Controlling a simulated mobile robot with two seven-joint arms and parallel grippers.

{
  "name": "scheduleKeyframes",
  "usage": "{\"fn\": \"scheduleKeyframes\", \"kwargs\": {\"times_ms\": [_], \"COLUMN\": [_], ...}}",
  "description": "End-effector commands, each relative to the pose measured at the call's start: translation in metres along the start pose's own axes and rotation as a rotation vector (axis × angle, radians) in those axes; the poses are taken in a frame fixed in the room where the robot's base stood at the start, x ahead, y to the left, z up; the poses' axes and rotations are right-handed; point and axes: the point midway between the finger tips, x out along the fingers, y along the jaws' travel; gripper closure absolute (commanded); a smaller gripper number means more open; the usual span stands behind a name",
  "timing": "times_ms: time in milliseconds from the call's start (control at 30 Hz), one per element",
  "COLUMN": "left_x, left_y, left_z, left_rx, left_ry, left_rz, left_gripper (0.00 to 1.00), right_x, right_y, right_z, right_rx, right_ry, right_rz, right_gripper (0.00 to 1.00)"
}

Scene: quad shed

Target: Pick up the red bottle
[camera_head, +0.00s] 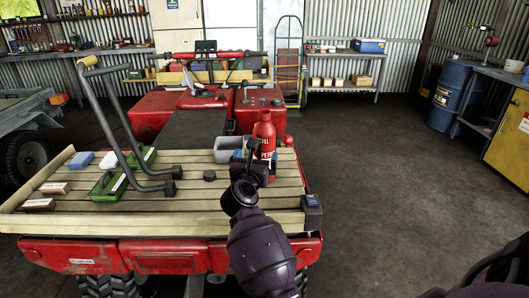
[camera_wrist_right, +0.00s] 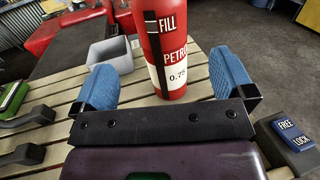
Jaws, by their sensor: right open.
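The red bottle (camera_head: 264,130) stands upright on the slatted wooden rack of a red quad. It has a black stripe and white lettering reading "FILL" and "PETROL". My right gripper (camera_head: 256,160) is in front of the bottle in the head view, and my arm hides the bottle's lower part. In the right wrist view my right gripper (camera_wrist_right: 160,64) is open, with blue finger pads on either side. The bottle (camera_wrist_right: 165,55) shows between the pads, with a gap to each; how deep it sits between them is hard to tell. My left gripper is not in view.
A grey open bin (camera_wrist_right: 110,55) stands just left of the bottle. A small box labelled "FREE LOCK" (camera_wrist_right: 292,135) is at the rack's right corner. A bent black bar (camera_head: 115,125), a green tray (camera_head: 120,175) and small blocks occupy the rack's left. Open floor (camera_head: 385,170) lies right.

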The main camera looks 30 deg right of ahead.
Motion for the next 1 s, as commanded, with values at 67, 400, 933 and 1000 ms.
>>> {"fn": "scheduleKeyframes", "kwargs": {"times_ms": [67, 400, 933, 1000], "left_x": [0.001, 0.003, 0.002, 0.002], "left_y": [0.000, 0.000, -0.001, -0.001], "left_z": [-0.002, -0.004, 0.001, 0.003], "left_rx": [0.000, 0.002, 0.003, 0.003], "left_ry": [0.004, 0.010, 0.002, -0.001], "left_rz": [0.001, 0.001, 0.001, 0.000], "left_gripper": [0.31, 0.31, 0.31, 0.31], "right_x": [0.004, 0.048, 0.098, 0.105], "right_y": [0.002, 0.001, -0.001, -0.001], "right_z": [-0.003, -0.006, -0.009, -0.009], "right_rx": [0.027, 0.034, 0.030, 0.030], "right_ry": [0.027, 0.034, 0.033, 0.033], "right_rz": [-0.011, -0.014, -0.014, -0.014], "right_gripper": [0.00, 0.00, 0.00, 0.00]}}
